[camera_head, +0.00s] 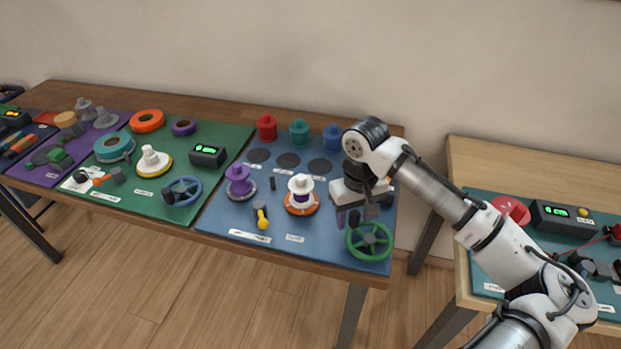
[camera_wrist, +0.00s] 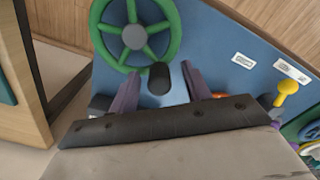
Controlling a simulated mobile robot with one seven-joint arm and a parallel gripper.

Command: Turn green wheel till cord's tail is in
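The green wheel (camera_head: 369,240) is at the front right corner of the blue mat, with a black knob (camera_head: 354,216) on its rim at the far left side. In the wrist view the green wheel (camera_wrist: 135,37) fills the top, with the black knob (camera_wrist: 159,78) below its hub. My gripper (camera_head: 357,221) is above this knob. In the wrist view my gripper (camera_wrist: 160,72) is open, one purple-grey finger on each side of the knob, with gaps showing. I cannot make out the cord or its tail at this wheel; my gripper and wrist hide what is behind it.
Red, teal and blue spools line the back. A second table (camera_head: 458,172) stands right, across a gap.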

